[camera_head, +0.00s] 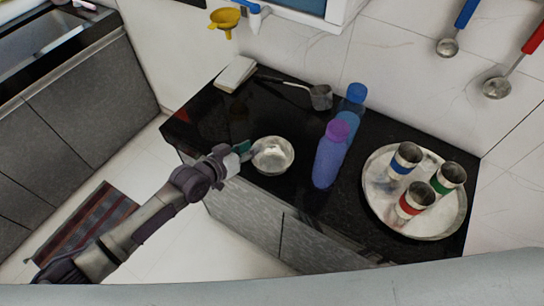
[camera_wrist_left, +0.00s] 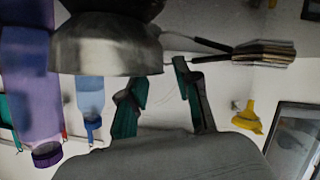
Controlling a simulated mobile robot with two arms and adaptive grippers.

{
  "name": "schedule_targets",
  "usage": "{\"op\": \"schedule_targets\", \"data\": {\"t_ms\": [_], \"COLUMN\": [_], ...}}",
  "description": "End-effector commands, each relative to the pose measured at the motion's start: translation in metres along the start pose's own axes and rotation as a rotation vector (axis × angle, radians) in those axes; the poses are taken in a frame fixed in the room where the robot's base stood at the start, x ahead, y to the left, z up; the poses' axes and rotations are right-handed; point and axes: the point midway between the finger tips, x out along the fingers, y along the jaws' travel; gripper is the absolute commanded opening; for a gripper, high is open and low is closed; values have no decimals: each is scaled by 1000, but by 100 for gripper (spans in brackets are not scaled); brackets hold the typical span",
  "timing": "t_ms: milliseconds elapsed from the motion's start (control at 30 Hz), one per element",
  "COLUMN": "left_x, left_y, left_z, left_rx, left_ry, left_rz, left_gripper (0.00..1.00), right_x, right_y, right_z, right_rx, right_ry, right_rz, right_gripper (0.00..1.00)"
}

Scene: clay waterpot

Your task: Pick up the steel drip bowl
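The steel drip bowl (camera_head: 272,155) stands upright and empty on the black counter. My left gripper (camera_head: 243,150) is at the bowl's left edge, with its arm coming in from the lower left. In the left wrist view, which looks upside down, the bowl (camera_wrist_left: 108,48) is at the top, close to the fingertips. The left gripper's two green-lined fingers (camera_wrist_left: 157,74) are spread apart with nothing held between them. I cannot tell whether a finger touches the bowl. My right gripper is not in view.
A purple bottle (camera_head: 329,160) and a blue bottle (camera_head: 352,112) stand right of the bowl. A ladle (camera_head: 320,97) lies behind it. A round steel tray (camera_head: 378,198) with three cups is farther right. The black counter (camera_head: 215,118) is bare behind the gripper.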

Motion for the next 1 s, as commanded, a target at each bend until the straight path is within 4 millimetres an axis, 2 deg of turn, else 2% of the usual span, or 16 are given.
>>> {"op": "schedule_targets", "data": {"t_ms": [133, 400, 600, 1000], "left_x": [16, 19, 18, 18], "left_y": [0, 0, 0, 0], "left_z": [0, 1, 1, -1], "left_rx": [0, 0, 0, 0], "left_ry": [1, 0, 0, 1], "left_rz": [1, 0, 0, 0], "left_gripper": [32, 30, 0, 0], "right_x": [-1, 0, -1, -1], "right_y": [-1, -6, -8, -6], "right_z": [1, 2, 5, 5], "right_rx": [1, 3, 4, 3], "right_ry": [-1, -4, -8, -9], "right_rz": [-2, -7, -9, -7], "right_gripper": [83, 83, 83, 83]}}
